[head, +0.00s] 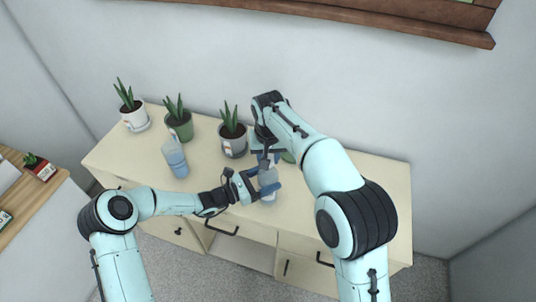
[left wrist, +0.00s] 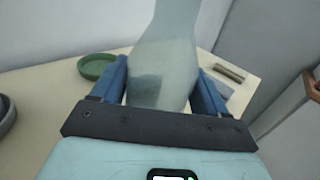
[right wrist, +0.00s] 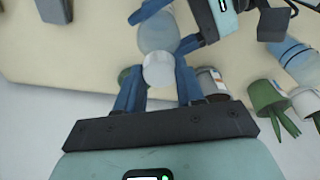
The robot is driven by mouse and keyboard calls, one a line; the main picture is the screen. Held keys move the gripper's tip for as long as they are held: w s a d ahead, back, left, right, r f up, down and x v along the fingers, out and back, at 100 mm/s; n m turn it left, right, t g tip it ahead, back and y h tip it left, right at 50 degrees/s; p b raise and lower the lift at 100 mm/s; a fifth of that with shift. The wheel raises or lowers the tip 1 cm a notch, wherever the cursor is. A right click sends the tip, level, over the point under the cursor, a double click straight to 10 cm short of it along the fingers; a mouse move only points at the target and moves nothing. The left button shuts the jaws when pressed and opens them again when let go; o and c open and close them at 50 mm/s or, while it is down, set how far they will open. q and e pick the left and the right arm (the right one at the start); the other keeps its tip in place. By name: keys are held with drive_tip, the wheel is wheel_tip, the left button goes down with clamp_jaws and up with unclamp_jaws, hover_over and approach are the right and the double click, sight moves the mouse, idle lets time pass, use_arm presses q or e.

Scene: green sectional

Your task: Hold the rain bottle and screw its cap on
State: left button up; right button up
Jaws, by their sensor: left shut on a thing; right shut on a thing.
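The rain bottle (head: 267,179) is a pale translucent bottle standing upright above the front of the cabinet top. My left gripper (head: 262,186) is shut on its body from the side. In the left wrist view the bottle (left wrist: 163,60) fills the space between the blue fingers. My right gripper (head: 268,158) comes from above. In the right wrist view its fingers are shut on a round white cap (right wrist: 158,70), with the bottle (right wrist: 157,34) right behind it. The cap is over the bottle's mouth; I cannot tell whether it touches or is threaded.
A blue-banded clear container (head: 175,158) stands left on the cabinet top (head: 335,180). Behind are potted plants: white (head: 133,115), green (head: 180,125) and grey (head: 232,138). A green dish (left wrist: 97,66) lies near the bottle. The cabinet's right end is mostly clear.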

drive_tip(key=shift+f, duration=0.2)
use_arm(q)
clamp_jaws()
use_arm(e)
drive_tip(key=m+h, duration=0.1)
drive_tip(key=m, duration=0.5)
drive_tip(key=shift+a, duration=0.1)
drive_tip(key=m, duration=0.5)
drive_tip(key=shift+w+g+h, duration=0.1)
drive_tip(key=shift+g+h, duration=0.2)
drive_tip(key=m, duration=0.5)
drive_tip(key=shift+w+g, duration=0.1)
drive_tip(key=shift+g, duration=0.3)
drive_tip(key=m+g, duration=0.1)
drive_tip(key=m, duration=0.6)
drive_tip(key=shift+w+f, duration=0.1)
drive_tip(key=m, duration=0.5)
drive_tip(key=shift+g, duration=0.3)
drive_tip(key=m, duration=0.4)
drive_tip(key=shift+m+y, duration=0.3)
drive_tip(key=shift+y, duration=0.1)
